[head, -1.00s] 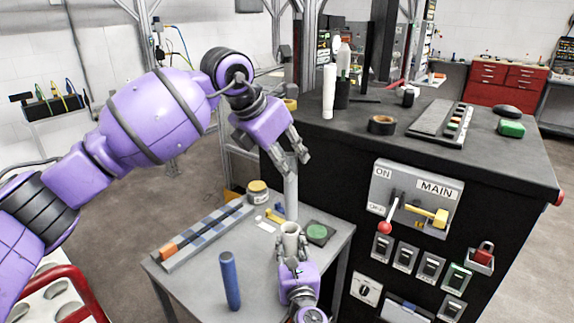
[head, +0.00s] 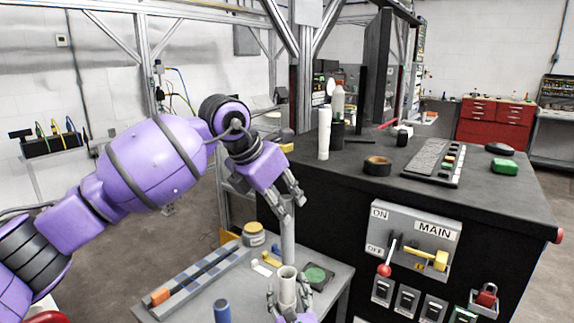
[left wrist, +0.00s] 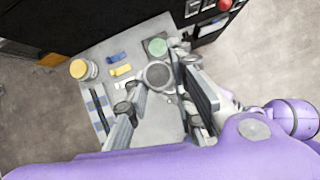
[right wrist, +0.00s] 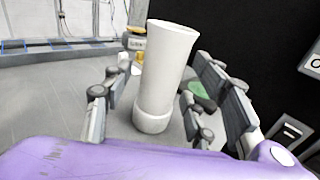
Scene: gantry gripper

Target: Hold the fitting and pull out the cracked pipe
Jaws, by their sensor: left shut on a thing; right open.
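My left gripper (head: 292,202) points down and is shut on a grey upright pipe (head: 288,243). The pipe's round end (left wrist: 157,74) shows between the fingers in the left wrist view. No crack is visible. A pale open-topped tubular fitting (head: 288,286) stands upright in front of the pipe's lower part. I cannot tell whether the two touch. My right gripper (head: 287,308) is low at the fitting, open, with its fingers on either side. The right wrist view shows the fitting (right wrist: 163,80) between those fingers, with a wider collar at its base.
The small grey table (head: 190,310) also holds a long checkered strip (head: 200,273), a blue cylinder (head: 222,311), a jar (head: 253,234) and a green round pad (head: 316,276). The black cabinet with a switch panel (head: 412,240) stands close on the right.

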